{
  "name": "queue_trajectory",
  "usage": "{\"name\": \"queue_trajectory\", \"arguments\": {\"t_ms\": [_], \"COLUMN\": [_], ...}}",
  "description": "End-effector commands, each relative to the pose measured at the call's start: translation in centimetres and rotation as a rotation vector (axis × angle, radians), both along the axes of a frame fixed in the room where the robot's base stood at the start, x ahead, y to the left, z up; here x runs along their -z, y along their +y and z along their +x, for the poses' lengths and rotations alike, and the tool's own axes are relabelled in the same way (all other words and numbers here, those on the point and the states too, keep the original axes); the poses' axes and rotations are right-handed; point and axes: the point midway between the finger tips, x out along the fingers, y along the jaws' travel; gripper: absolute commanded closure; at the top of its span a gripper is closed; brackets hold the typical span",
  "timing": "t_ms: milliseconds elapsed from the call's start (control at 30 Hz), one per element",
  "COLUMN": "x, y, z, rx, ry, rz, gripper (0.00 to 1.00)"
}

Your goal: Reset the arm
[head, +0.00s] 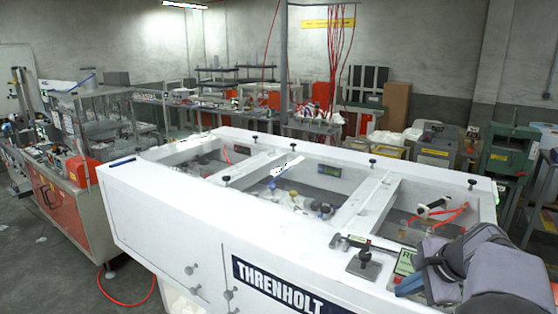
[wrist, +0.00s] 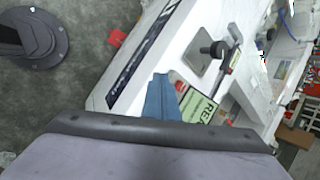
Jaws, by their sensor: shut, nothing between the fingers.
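My gripper (head: 409,285) is at the lower right of the head view, at the end of my grey padded arm. Its blue fingers are together and hold nothing. In the wrist view the fingers (wrist: 161,98) point up from the dark cuff, over the white cabinet's edge. Beside them is a green-and-white label (head: 406,263), partly hidden by my arm, which also shows in the wrist view (wrist: 198,104). I cannot tell whether the fingertips touch the cabinet.
The white cabinet (head: 170,222) with open-topped bays fills the middle. A metal plate with a black knob (head: 364,263) sits on its near rim, left of my gripper. A red-fronted bench (head: 75,205) stands left. The grey floor (head: 45,270) is open at lower left.

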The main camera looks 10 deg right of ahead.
Motion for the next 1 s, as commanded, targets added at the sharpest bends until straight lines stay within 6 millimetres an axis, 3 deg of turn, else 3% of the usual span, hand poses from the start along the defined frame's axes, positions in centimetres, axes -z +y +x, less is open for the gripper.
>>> {"name": "queue_trajectory", "arguments": {"t_ms": [33,200,300,400,533,700,1000], "x": [1.0,5.2,7.2,8.9,10.4,11.4,11.7], "y": [3.7,13.6,18.1,21.2,23.6,24.8,25.0], "z": [-0.1,-3.4,-6.4,-9.6,-13.2,-15.8,-16.4], "rx": [-0.134,-0.631,-0.932,-1.209,-1.497,-1.713,-1.769], "ry": [0.041,0.159,0.206,0.235,0.253,0.258,0.257], "rz": [-0.042,-0.221,-0.321,-0.408,-0.496,-0.556,-0.574], "gripper": [1.00,1.00,1.00,1.00,1.00,1.00,1.00]}}
